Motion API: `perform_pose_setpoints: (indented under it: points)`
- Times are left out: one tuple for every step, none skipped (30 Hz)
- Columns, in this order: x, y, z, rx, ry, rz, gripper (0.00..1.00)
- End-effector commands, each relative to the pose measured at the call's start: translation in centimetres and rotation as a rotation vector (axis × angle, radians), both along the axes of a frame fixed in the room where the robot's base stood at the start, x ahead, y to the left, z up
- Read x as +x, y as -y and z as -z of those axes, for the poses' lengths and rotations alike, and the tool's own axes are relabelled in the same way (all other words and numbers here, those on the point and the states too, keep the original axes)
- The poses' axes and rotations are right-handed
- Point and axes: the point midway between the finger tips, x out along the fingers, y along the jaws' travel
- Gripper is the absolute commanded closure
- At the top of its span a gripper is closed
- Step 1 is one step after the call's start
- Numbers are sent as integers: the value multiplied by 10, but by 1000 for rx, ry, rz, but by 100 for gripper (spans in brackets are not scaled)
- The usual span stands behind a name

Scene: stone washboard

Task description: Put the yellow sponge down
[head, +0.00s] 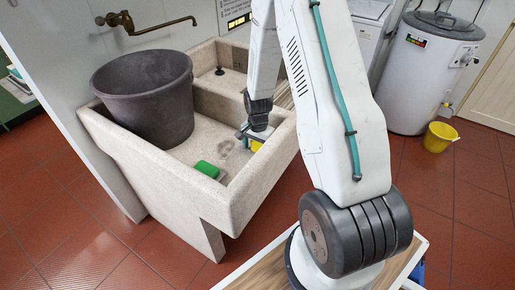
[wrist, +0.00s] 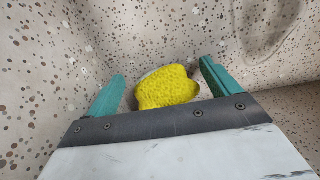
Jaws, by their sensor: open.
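The yellow sponge (wrist: 168,88) lies between the two teal fingers of my gripper (wrist: 160,84) in the wrist view, with gaps on both sides. The fingers are apart and do not grip it. The sponge seems to rest on the speckled stone of the basin, with its near part hidden behind the gripper body. In the head view, a small part of the yellow sponge (head: 256,145) shows beside my gripper (head: 246,134), inside the stone washboard basin (head: 250,184). My arm hides part of that area.
A green sponge or block (head: 207,169) lies in the basin to the left of my gripper. A large dark tub (head: 146,98) stands in the basin's left part, under a brass tap (head: 145,25). A yellow bucket (head: 439,137) and a white boiler (head: 427,75) stand at the right.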

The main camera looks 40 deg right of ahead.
Motion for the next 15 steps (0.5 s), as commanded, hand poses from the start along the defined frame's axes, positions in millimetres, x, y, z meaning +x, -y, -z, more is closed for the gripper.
perform_pose_setpoints:
  points:
    - [1,0,-5,-1,1,0,12]
    - [1,0,-8,-1,3,0,12]
    - [1,1,-14,-2,4,0,12]
    - [1,1,-19,-1,5,0,12]
    - [1,1,-25,-1,5,0,12]
    - [1,1,-34,-2,5,0,12]
    - [1,1,-41,-2,6,0,12]
    - [1,1,-47,-2,5,0,12]
    - [1,1,-57,-2,6,0,12]
    - [1,1,-63,-1,5,0,12]
    - [1,1,-70,-2,6,0,12]
    - [1,1,-78,-1,5,0,12]
    - [1,1,-84,-2,5,0,12]
    - [1,1,-89,-2,4,0,12]
    - [1,1,-96,-1,5,0,12]
